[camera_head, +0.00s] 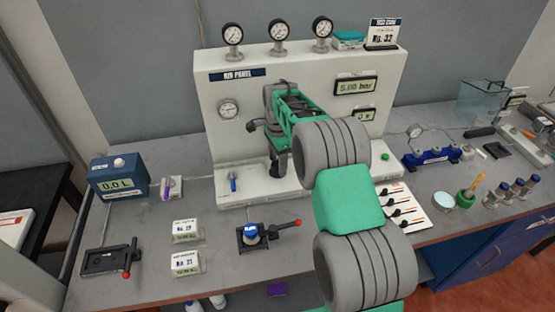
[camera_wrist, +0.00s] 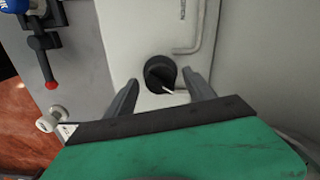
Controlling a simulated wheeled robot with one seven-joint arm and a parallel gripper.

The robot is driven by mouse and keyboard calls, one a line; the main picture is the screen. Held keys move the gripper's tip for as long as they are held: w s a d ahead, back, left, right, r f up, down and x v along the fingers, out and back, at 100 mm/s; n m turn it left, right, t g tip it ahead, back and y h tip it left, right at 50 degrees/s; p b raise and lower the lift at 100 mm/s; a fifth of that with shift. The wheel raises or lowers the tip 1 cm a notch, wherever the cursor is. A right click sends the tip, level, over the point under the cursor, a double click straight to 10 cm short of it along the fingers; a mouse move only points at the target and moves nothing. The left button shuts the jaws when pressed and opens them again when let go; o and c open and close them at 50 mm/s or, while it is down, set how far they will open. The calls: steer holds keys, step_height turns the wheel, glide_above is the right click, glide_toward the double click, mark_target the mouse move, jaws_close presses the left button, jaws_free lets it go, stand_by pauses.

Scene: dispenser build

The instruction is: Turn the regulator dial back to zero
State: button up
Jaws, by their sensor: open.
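The regulator dial, a round black knob with a white pointer mark, shows in the wrist view (camera_wrist: 160,73) on a pale panel surface. In the wrist view its white mark points to the lower right. My gripper (camera_wrist: 163,85) is open, with one dark finger on each side of the dial and visible gaps to both. In the head view my green and grey arm reaches to the panel (camera_head: 220,100), and my gripper (camera_head: 278,165) points down at its base ledge. The dial is hidden there. A display (camera_head: 356,86) on the panel reads 5.00 bar.
A blue valve with a red-tipped lever (camera_head: 256,234) stands in front of the panel base. A small blue-handled valve (camera_head: 233,182) sits on the ledge to the left. A row of black switches (camera_head: 402,211) lies at right. Gauges (camera_head: 278,30) top the panel.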

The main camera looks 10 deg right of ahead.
steer(key=shift+c, duration=0.4)
jaws_close()
steer(key=shift+n, duration=0.3)
